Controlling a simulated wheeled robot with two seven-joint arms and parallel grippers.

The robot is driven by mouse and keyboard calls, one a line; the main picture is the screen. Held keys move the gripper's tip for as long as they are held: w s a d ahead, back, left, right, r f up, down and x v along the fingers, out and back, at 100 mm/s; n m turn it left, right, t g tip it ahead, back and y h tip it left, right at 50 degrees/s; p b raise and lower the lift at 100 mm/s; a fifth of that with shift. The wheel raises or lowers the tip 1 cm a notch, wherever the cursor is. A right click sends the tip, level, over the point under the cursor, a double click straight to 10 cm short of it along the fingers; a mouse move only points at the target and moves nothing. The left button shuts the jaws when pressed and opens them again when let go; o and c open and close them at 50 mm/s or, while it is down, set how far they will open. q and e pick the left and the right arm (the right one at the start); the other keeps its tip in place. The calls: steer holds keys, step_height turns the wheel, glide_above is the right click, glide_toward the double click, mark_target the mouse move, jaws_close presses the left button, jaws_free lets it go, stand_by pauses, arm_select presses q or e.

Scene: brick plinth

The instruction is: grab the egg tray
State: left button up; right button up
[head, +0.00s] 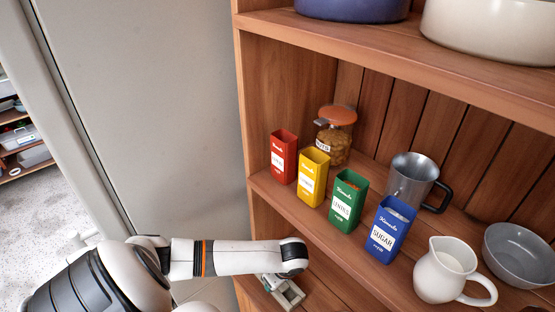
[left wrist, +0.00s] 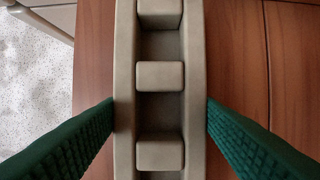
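The egg tray (left wrist: 160,105) is a long beige-grey holder with square raised blocks and hollows between them. In the left wrist view it runs from top to bottom through the middle. The two green ribbed fingers of my left gripper (left wrist: 160,112) stand on either side of it, their tips against its long sides with no clear gap. In the head view, a small part of the tray (head: 291,296) shows on the lower wooden shelf, below my left wrist. The rest of it is hidden or cut off by the frame. My right gripper is not in view.
The shelf above holds red (head: 284,156), yellow (head: 313,177), green (head: 347,200) and blue (head: 389,230) tins, a jar (head: 337,136), a metal mug (head: 411,180), a white jug (head: 445,270) and a grey bowl (head: 518,255). Its front edge (head: 325,255) is close to my left wrist.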

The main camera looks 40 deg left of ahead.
arm_select(q)
steer(key=shift+c, duration=1.1)
steer(key=shift+r, duration=0.1)
